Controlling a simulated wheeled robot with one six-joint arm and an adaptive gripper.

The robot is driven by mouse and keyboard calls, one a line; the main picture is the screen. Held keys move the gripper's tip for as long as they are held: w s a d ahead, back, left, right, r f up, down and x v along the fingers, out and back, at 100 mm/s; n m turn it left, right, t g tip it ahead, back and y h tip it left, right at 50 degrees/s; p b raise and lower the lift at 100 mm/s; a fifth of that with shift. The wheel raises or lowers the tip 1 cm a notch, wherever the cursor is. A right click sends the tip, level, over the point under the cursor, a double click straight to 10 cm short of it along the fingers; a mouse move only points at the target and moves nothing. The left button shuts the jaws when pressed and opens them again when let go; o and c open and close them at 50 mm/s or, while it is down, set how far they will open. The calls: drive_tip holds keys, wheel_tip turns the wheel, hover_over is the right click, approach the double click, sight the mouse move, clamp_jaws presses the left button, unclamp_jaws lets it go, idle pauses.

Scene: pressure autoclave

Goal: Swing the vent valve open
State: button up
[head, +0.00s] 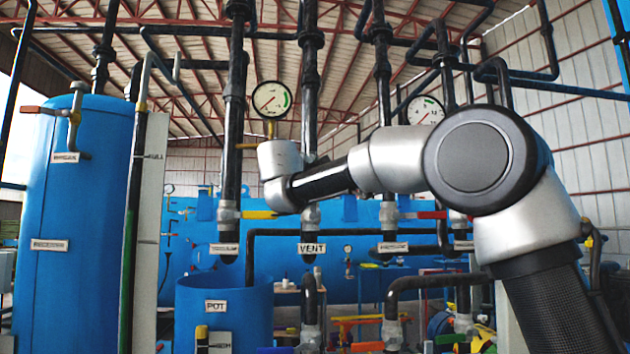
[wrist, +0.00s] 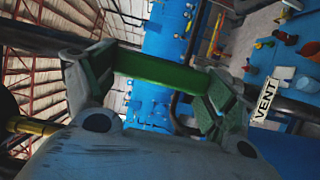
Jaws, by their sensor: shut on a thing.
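The vent valve (head: 311,216) sits on a dark vertical pipe in the middle of the head view, just above the VENT label (head: 311,248). The label also shows at the right of the wrist view (wrist: 265,100). In the wrist view a green handle (wrist: 160,73) spans between the two finger pads of my gripper (wrist: 158,86), which is shut on it. In the head view my wrist and arm cover the gripper and the green handle, so the handle's angle to the pipe cannot be told there.
A valve with a yellow handle (head: 258,214) is close on the left. A red handle (head: 432,214) is on the right. Vertical pipes, two gauges (head: 271,99), a blue pot (head: 224,308) and a tall blue receiver tank (head: 75,210) crowd the space.

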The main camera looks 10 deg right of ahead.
drive_tip(key=shift+a, duration=0.15)
idle(0.3)
drive_tip(key=o, duration=1.3)
drive_tip(key=v, duration=1.2)
drive_tip(key=shift+f, duration=0.2)
